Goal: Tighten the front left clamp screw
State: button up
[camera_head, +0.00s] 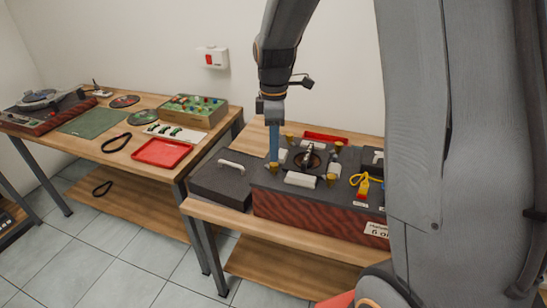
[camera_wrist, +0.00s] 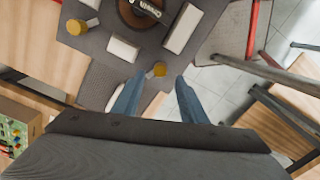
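The brass clamp screw (camera_head: 273,168) at the front left of the dark-topped device (camera_head: 315,212) sits just below my gripper (camera_head: 274,158) in the head view. In the wrist view this yellow screw (camera_wrist: 160,69) shows between and just beyond the tips of my two blue fingers (camera_wrist: 157,80). The fingers are apart with a clear gap, and nothing is held. Whether the tips reach down beside the screw head cannot be told. Other brass screws stand at the front right (camera_head: 331,180), back right (camera_head: 338,146) and back left (camera_head: 289,138) of the round centre part.
White blocks (camera_head: 300,180) lie around the round centre part (camera_head: 308,160). A grey lid with a white handle (camera_head: 232,163) is at left. A second table holds a red tray (camera_head: 161,153) and a green-topped box (camera_head: 195,109).

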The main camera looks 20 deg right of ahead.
aim_at(271, 165)
jog(key=shift+f+p, duration=0.55)
jog(key=shift+f, duration=2.05)
grip_shut()
